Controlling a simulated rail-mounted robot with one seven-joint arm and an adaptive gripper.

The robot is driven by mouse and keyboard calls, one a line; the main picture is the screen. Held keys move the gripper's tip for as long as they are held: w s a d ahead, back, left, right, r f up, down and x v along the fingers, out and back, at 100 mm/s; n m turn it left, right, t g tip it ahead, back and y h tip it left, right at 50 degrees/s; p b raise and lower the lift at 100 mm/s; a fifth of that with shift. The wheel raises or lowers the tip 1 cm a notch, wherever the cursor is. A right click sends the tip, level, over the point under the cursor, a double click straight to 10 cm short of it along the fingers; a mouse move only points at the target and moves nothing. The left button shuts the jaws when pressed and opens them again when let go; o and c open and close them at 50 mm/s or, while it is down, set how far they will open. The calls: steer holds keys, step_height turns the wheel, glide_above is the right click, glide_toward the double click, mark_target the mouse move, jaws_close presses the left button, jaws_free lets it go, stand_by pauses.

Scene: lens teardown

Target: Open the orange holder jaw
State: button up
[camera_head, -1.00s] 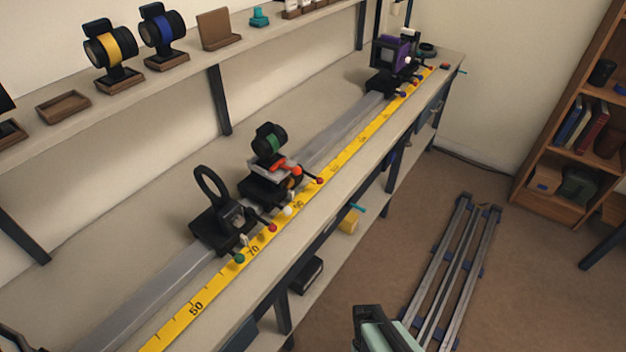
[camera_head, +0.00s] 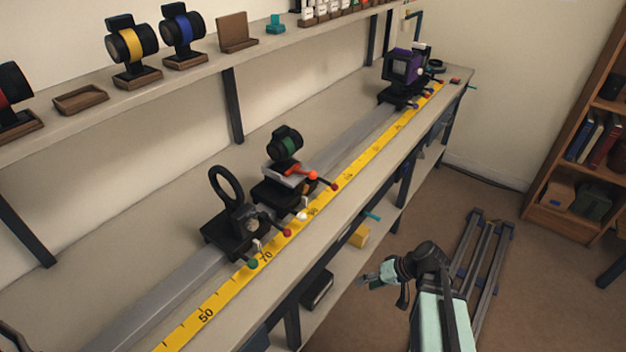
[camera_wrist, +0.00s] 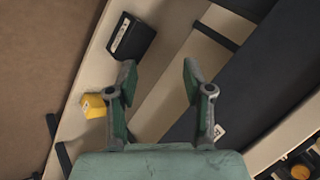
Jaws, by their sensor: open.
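The orange holder jaw (camera_head: 296,172) is on the holder carriage on the rail, near the middle of the bench. A lens with a green band (camera_head: 284,144) sits upright just above it, and a lever with a red tip (camera_head: 335,186) sticks out toward the front. Whether the jaw is closed around the lens foot is too small to tell. My gripper (camera_head: 368,282) is off the front of the bench, low and to the right of the holder, well apart from it. In the wrist view my gripper (camera_wrist: 158,76) has its fingers spread with nothing between them.
A black ring holder (camera_head: 226,188) stands left of the jaw, with green- and red-tipped knobs in front. A purple device (camera_head: 404,64) is at the rail's far end. Below the bench are a yellow block (camera_wrist: 93,105) and a black box (camera_wrist: 131,37). A yellow scale (camera_head: 232,286) runs along the front.

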steer(key=w+r+n+t+y+b, duration=0.1)
steer(key=w+r+n+t+y, duration=0.15)
steer(key=r, duration=0.45)
steer(key=w+r+n+t+y, duration=0.1)
steer(key=w+r+n, duration=0.1)
steer(key=w+r, duration=0.35)
steer(key=n+t+y, duration=0.1)
steer(key=n+y, duration=0.5)
steer(key=n, duration=0.4)
glide_toward(313, 175)
steer(key=shift+m+h, duration=0.25)
steer(key=x, duration=0.3)
steer(key=p+x, duration=0.1)
steer(key=x, duration=0.3)
steer(key=p+x, duration=0.1)
steer(key=x, duration=0.2)
steer(key=shift+w+a+f, duration=0.1)
steer(key=shift+w, duration=0.3)
jaws_close()
